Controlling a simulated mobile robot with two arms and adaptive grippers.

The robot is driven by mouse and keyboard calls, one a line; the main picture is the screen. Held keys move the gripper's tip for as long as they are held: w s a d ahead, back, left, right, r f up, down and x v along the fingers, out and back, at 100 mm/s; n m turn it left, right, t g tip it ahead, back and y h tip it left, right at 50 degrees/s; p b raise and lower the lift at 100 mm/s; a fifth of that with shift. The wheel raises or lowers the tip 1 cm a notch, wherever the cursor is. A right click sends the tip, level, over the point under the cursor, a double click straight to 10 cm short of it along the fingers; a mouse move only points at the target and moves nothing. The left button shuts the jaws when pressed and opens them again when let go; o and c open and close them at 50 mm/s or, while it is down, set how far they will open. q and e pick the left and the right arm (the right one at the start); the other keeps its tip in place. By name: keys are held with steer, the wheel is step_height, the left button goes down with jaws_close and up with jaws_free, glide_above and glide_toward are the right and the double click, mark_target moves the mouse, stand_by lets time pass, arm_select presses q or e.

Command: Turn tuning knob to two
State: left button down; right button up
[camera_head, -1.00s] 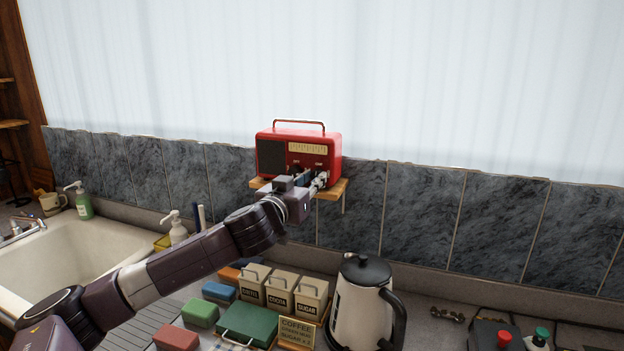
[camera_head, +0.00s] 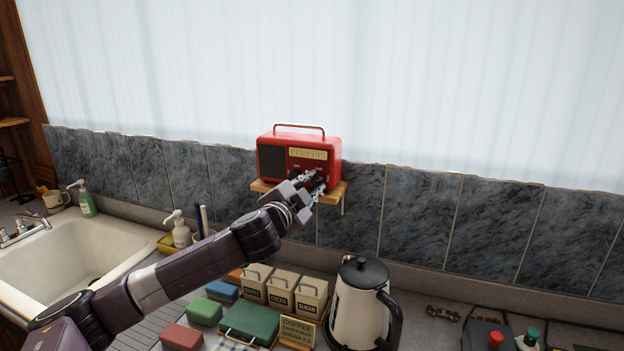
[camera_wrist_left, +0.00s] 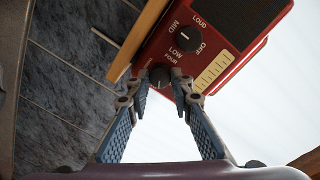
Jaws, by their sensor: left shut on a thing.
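The red radio (camera_head: 330,152) stands on a small wooden shelf (camera_head: 262,186) against the tiled wall. The wrist view shows two dark knobs on its front. The volume knob (camera_wrist_left: 186,38) has the words LOUD, MID, LOW and OFF around it. The tuning knob (camera_wrist_left: 160,75) is beside the dial strip, with the word FOUR readable next to it; its other marks and its pointer are hidden or too small to read. My left gripper (camera_head: 316,181) is at the radio's lower right front, its fingertips (camera_wrist_left: 160,82) shut on the tuning knob from either side. My right gripper is not in view.
Below the shelf are labelled canisters (camera_head: 283,293), a green box (camera_head: 250,322) and a white kettle (camera_head: 358,308) with a black lid. A sink (camera_head: 60,255) with soap bottles is at left. Red and green buttons (camera_head: 497,338) are at lower right.

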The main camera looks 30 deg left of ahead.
arm_select(q)
steer(key=m+p, duration=0.1)
steer(key=m, duration=0.2)
steer(key=shift+r+p, duration=0.15)
steer(key=shift+p, duration=0.15)
steer(key=shift+m+p, duration=0.5)
steer(key=shift+m, duration=0.7)
steer(key=c, duration=1.7)
jaws_free()
steer(key=shift+d, duration=0.1)
steer(key=shift+s+y, duration=0.15)
steer(key=shift+y, duration=0.15)
steer(key=shift+s, duration=0.25)
steer(key=v, duration=1.1)
steer(key=shift+s+d, duration=0.1)
